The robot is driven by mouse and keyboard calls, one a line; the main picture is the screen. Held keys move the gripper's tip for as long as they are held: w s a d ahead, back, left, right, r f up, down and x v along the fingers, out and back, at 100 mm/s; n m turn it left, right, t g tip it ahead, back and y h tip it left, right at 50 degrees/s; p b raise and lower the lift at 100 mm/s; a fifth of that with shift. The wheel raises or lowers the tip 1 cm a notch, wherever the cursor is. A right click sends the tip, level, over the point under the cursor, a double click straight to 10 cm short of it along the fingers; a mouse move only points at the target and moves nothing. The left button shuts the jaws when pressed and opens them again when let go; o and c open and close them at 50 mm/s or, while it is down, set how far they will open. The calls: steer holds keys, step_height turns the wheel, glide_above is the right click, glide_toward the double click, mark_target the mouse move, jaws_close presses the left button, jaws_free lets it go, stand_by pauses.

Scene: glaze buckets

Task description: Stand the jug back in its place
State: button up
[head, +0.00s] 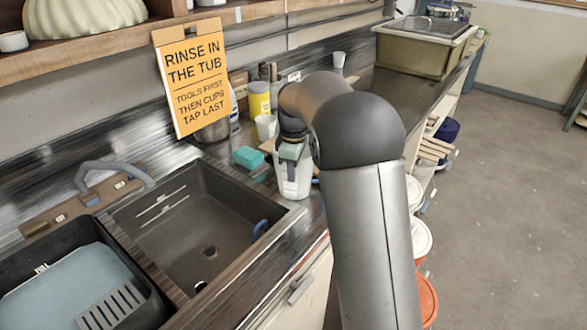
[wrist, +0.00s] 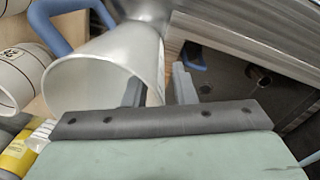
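The jug (head: 292,180) is a pale vessel that looks upright near the front edge of the counter, to the right of the sink. My gripper (head: 291,150) is directly above it and hides its top. In the wrist view, a wide pale open mouth, which I take to be the jug's (wrist: 88,88), fills the middle left. The two fingers of my gripper (wrist: 159,90) stand a little apart, with the right side of this vessel between them. I cannot tell whether they press on it. The jug's handle is not clear in the head view.
A dark sink (head: 205,225) lies to the left. A teal sponge (head: 248,157), a white cup (head: 265,127) and a yellow container (head: 259,99) stand close by. An orange sign (head: 192,77) rises behind. A blue loop (wrist: 58,28) shows beside the vessel in the wrist view.

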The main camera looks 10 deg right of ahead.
steer(key=shift+s+r, duration=0.5)
steer(key=shift+r, duration=6.05)
steer(key=s+f+m, duration=0.4)
steer(key=s, duration=0.7)
steer(key=s+f+m, duration=0.4)
steer(key=s+f, duration=0.1)
steer(key=s, duration=0.7)
steer(key=s+f+m, duration=0.4)
steer(key=s+f, duration=0.1)
steer(key=s, duration=0.6)
steer(key=shift+s+a+f, duration=0.15)
steer(key=shift+s, duration=0.25)
